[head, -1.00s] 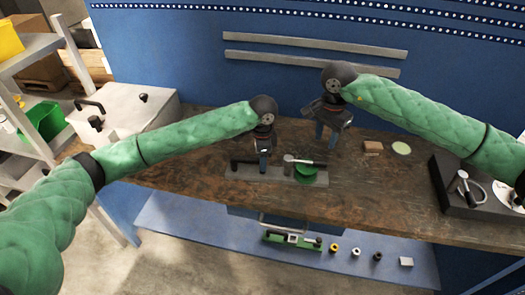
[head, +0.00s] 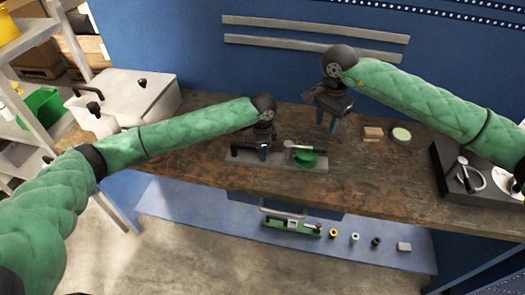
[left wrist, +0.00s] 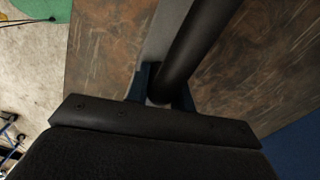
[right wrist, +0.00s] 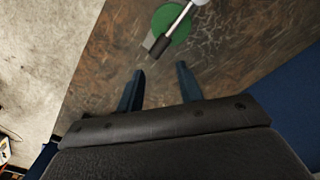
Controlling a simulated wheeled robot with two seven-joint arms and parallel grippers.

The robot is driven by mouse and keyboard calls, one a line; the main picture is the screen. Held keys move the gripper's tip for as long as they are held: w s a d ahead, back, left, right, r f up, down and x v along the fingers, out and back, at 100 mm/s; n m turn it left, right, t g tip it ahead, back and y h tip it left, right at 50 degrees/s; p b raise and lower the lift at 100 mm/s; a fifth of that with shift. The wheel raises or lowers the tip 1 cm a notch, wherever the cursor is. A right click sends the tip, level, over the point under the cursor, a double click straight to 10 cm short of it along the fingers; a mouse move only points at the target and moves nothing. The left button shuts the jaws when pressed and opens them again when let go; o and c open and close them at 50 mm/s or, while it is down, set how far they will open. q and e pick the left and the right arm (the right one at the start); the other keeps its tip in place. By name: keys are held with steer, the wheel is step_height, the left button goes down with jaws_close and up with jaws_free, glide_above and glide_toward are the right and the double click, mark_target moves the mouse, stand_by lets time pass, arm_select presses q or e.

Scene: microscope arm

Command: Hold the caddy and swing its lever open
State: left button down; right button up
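The caddy is a grey base plate (head: 279,162) on the workbench, with a black bar handle at its left end and a green disc (head: 306,161) at its right. A metal lever with a black grip (head: 307,149) lies over the disc, pointing right. My left gripper (head: 263,153) is at the handle; in the left wrist view the black bar (left wrist: 205,40) runs between its close-set fingers, whose tips are partly hidden. My right gripper (head: 327,122) is open and empty above and behind the lever. The right wrist view shows the lever's black grip (right wrist: 160,47) ahead of its fingers, apart from them.
A small brown block (head: 373,132) and a pale green round dish (head: 401,134) lie right of my right gripper. A black tray (head: 449,177) stands farther right. A white box (head: 125,98) is at the left. Bench around the caddy's front is clear.

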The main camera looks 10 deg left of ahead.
steer(key=shift+r, duration=0.1)
steer(key=c, duration=0.4)
steer(key=r, duration=0.1)
steer(key=w+r, duration=0.1)
steer(key=a+r, duration=0.1)
steer(key=shift+w+a+r+t, duration=0.1)
steer(key=shift+w+r+t, duration=0.05)
steer(key=shift+t, duration=0.15)
jaws_close()
steer(key=w+d+f+n+g, duration=0.1)
steer(key=w+n+g, duration=0.3)
steer(key=w+n, duration=0.4)
steer(key=shift+w+d+f, duration=0.2)
steer(key=shift+w+f, duration=0.2)
steer(key=shift+f, duration=0.2)
